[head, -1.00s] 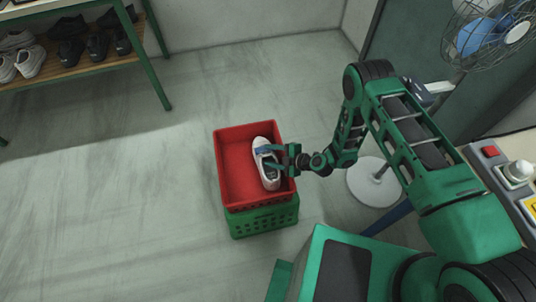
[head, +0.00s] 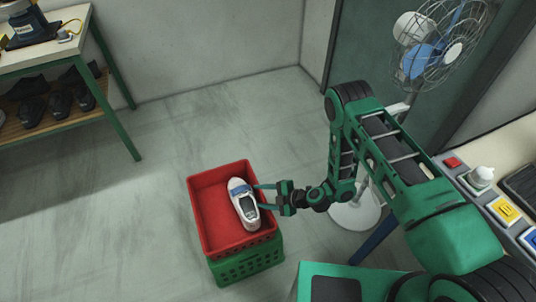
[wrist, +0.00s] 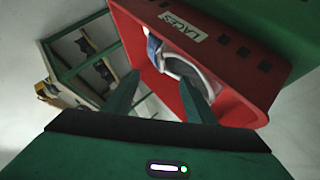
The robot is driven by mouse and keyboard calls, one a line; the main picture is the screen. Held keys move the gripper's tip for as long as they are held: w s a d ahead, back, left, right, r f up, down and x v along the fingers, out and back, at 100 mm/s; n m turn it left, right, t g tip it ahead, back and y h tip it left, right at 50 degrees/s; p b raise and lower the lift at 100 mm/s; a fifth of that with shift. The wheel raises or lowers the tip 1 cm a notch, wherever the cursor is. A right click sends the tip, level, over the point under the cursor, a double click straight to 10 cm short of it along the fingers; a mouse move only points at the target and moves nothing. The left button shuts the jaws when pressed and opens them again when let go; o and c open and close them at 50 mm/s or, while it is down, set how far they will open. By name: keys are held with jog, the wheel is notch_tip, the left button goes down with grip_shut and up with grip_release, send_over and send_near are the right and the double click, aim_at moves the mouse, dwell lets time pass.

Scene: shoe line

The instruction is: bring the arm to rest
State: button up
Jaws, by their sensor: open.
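My gripper (head: 261,196) is open and empty, with its two fingers at the right rim of the red crate, beside the white shoe. My arm reaches in from the right, bent at the elbow. In the wrist view, the gripper's fingers (wrist: 163,98) stand wide apart with the crate beyond them. The white shoe (head: 236,187), with a blue patch, lies in the right part of the red crate (head: 197,187). The shoe also shows in the wrist view (wrist: 192,70), partly hidden by a finger.
The red crate is stacked on a green crate (head: 245,264). A label reading LACES (wrist: 182,27) is on the red crate. A fan (head: 440,45) stands behind my arm. A control panel (head: 490,195) is at right. A shoe rack (head: 60,118) is at upper left. The left floor is clear.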

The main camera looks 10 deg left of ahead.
jog(key=w+d+r+m+h, duration=0.1)
jog(key=w+d+r+m, duration=0.2)
jog(key=r, duration=0.7)
jog(key=w+d+r+m+h, duration=0.1)
jog(key=w+d+r, duration=0.1)
jog(key=w+r, duration=0.5)
jog(key=s+d+r+m+h, duration=0.2)
jog(key=d+r+m, duration=0.2)
jog(key=d+r, duration=0.55)
jog(key=s+d+r+m+h, duration=0.2)
jog(key=d+r+m, duration=0.4)
jog(key=r, duration=0.6)
jog(key=s+d+r+m+t+h, duration=0.1)
jog(key=s+d+r+m+h, duration=0.2)
jog(key=s+d+r+m, duration=0.45)
jog(key=s+d+r+m+h, duration=0.25)
jog(key=s+d+r, duration=0.3)
jog(key=d, duration=0.55)
jog(key=s+d+f+m+g, duration=0.1)
jog(key=s+d+m+g, duration=0.1)
jog(key=s+d, duration=0.4)
jog(key=s+d+m+g, duration=0.2)
jog(key=s+d+m, duration=0.3)
jog(key=s, duration=0.7)
jog(key=shift+s+d+f+m+g, duration=0.2)
jog(key=shift+d+f+m+g, duration=0.15)
jog(key=shift+d, duration=0.35)
